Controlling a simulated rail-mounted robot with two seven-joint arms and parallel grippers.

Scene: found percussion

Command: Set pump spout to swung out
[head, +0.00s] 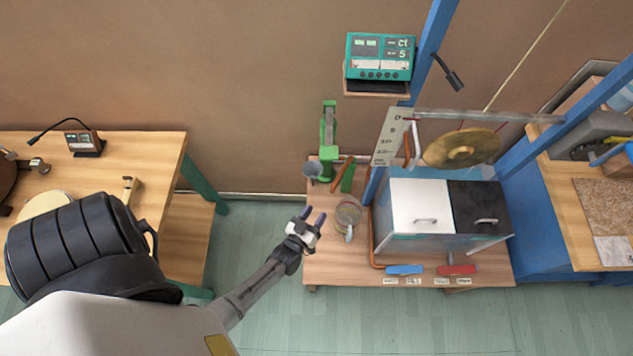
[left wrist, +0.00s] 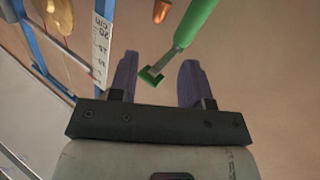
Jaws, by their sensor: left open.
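A green pump (head: 328,140) stands at the back left of the low wooden bench, against the wall. A green bar (head: 347,179) slants beside its foot; I cannot tell for sure whether this is the spout. My left gripper (head: 312,215) is open and empty at the bench's left edge, in front of the pump. In the left wrist view, a green bar with a small square end (left wrist: 151,76) shows between the two spread fingers (left wrist: 158,64). The fingers are not closed on it. My right gripper is not in view.
A round tin (head: 348,212) stands close to the right of my left gripper. A white and black box (head: 422,205), a brass gong (head: 461,148) and a ruler plate (head: 391,137) are further right. Open floor (head: 250,220) lies left of the bench.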

